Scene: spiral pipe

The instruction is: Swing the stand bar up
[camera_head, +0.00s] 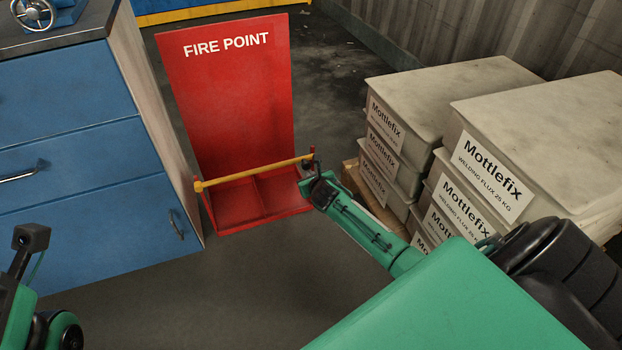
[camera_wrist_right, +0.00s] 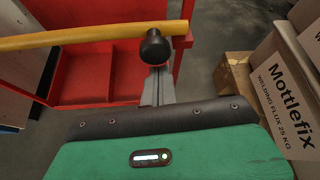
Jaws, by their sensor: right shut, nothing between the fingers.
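The red FIRE POINT stand (camera_head: 228,95) stands on the floor, with a low two-part tray at its foot. The yellow stand bar (camera_head: 255,172) lies across the stand's front, nearly level, above the tray. Its left end has a yellow joint; a black knob (camera_wrist_right: 156,47) is near its right end. My right gripper (camera_head: 313,166) is at the bar's right end. In the right wrist view its shut, empty fingers (camera_wrist_right: 158,80) are just below the knob; I cannot tell whether they touch it. Part of my left gripper (camera_head: 30,238) shows at the left edge, its fingers unclear.
A blue drawer cabinet (camera_head: 80,130) with handles stands close on the stand's left. The floor (camera_head: 190,290) in front of the stand is clear.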

